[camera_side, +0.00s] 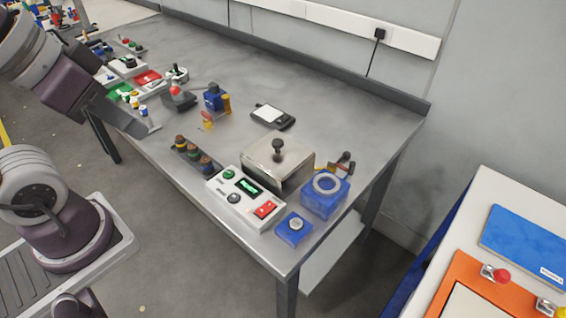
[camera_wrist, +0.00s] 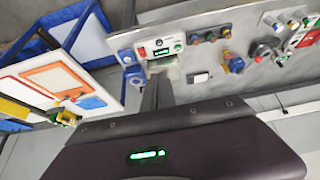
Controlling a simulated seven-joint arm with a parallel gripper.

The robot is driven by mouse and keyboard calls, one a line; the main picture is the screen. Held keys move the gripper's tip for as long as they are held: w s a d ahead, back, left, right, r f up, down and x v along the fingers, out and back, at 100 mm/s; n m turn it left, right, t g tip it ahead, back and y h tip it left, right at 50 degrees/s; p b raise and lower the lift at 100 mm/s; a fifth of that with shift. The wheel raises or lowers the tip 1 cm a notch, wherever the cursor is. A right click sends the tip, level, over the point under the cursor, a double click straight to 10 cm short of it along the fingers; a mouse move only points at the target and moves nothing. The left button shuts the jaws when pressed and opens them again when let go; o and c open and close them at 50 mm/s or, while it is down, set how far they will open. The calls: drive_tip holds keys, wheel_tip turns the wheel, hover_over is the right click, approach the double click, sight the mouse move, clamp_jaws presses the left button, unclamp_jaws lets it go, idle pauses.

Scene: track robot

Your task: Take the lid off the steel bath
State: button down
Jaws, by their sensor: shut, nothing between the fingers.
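The steel bath (camera_side: 262,178) is a square metal box near the right end of the steel bench in the side view. Its flat lid (camera_side: 262,155) lies on top, with a black knob (camera_side: 278,148) standing up from it. In the wrist view the bath (camera_wrist: 163,66) is small and blurred, and its knob cannot be made out. My gripper (camera_side: 148,130) is at the left in the side view, by the bench's front edge. It is shut and empty, well away from the lid.
A white control box (camera_side: 245,198) with a green display stands in front of the bath. A blue block with a ring (camera_side: 325,192) is right of it. The bench's back middle is clear.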

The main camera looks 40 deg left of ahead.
drive_tip(key=c, duration=1.1)
unclamp_jaws()
drive_tip(key=m+g, duration=0.5)
drive_tip(key=m, duration=0.4)
hover_over(278, 141)
drive_tip(key=s, duration=0.1)
drive_tip(key=f, duration=1.4)
drive_tip(key=shift+s, duration=0.2)
drive_tip(key=shift+g, duration=0.3)
drive_tip(key=f, duration=0.5)
drive_tip(key=w+f, duration=0.1)
drive_tip(key=f, duration=0.2)
drive_tip(key=shift+w+f, duration=0.1)
drive_tip(key=shift+f, duration=0.2)
